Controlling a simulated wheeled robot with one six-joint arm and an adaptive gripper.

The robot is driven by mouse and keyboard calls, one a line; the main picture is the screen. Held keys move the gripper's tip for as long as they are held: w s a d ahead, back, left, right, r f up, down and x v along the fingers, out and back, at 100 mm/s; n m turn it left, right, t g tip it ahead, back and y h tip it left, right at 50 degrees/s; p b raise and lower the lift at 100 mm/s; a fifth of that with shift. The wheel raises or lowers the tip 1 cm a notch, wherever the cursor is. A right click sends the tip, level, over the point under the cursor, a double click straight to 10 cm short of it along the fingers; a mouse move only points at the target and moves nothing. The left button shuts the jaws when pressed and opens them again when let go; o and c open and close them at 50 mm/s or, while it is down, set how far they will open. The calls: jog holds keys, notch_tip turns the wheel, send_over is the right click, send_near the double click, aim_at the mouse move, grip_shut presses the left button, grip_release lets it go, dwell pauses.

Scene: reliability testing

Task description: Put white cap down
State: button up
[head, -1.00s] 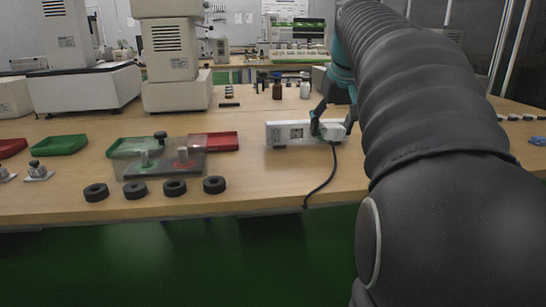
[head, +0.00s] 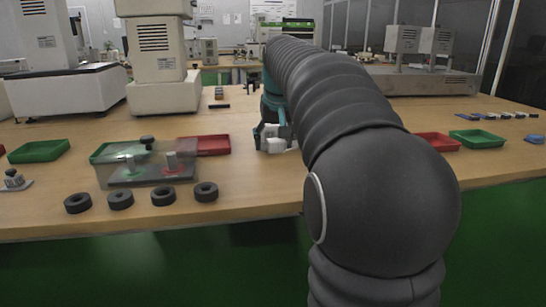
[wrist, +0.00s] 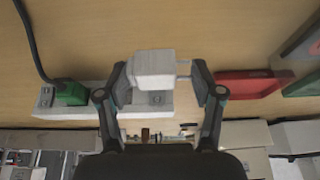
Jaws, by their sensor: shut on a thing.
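My gripper (wrist: 161,77) is shut on a white block-like piece, which I take as the white cap (wrist: 153,66). Two thin prongs stick out of the cap toward the right finger in the wrist view. In the head view my gripper (head: 273,131) and the white cap (head: 277,146) are over the middle of the wooden table, just left of my arm. In the wrist view a white socket strip (wrist: 88,105) lies behind the cap, partly covered by it. I cannot tell whether the cap touches the strip or table.
A green plug (wrist: 71,93) with a black cable (wrist: 33,45) sits in the strip. A red tray (head: 212,145), a clear box (head: 120,174) and several black rings (head: 163,196) are left of my gripper. Another red tray (head: 437,142) and a green tray (head: 477,138) are right of my arm.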

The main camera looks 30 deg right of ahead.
aim_at(274, 145)
jog(key=shift+w+a+f+b, duration=0.1)
jog(key=shift+f+b, duration=0.35)
jog(key=shift+f, duration=1.6)
jog(key=shift+f, duration=0.35)
jog(key=o, duration=0.8)
jog(key=shift+r, duration=0.75)
jog(key=p+v, duration=0.2)
jog(key=v, duration=0.8)
jog(key=s+a+f+n, duration=0.1)
jog(key=s+a+f, duration=0.4)
jog(key=s+f, duration=0.2)
jog(key=s+a+f+n, duration=0.1)
jog(key=s+a+f, duration=0.4)
jog(key=s+f, duration=0.2)
jog(key=s+a+f+n+t+y, duration=0.1)
jog(key=s+a+f, duration=0.4)
jog(key=s+f, duration=0.3)
jog(key=shift+s+a, duration=0.2)
jog(key=shift+s, duration=0.9)
